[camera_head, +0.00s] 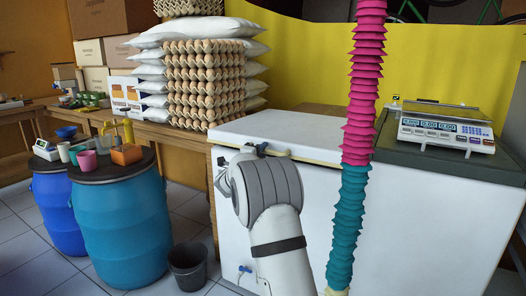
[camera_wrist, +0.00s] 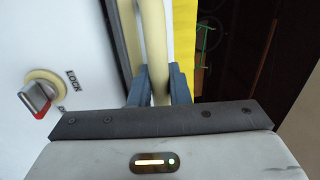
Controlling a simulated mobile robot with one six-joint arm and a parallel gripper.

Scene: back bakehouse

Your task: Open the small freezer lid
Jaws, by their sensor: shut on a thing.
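The small freezer lid (camera_head: 285,128) is the white left lid of the chest freezer (camera_head: 340,210). It lies low over the freezer, and I cannot tell whether it is slightly raised. Its cream handle (camera_wrist: 151,45) runs along the front edge. My gripper (camera_wrist: 160,85) is shut on this handle, with one blue-grey finger on each side. In the head view my gripper (camera_head: 256,149) is at the front left of the lid, partly hidden by my arm.
A scale (camera_head: 447,135) stands on the dark right lid (camera_head: 415,160). A pink and teal ribbed hose (camera_head: 365,90) hangs before the freezer. Egg trays (camera_head: 205,85), blue barrels (camera_head: 122,225) and a bucket (camera_head: 188,266) stand left. Some tiled floor (camera_head: 60,260) is free.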

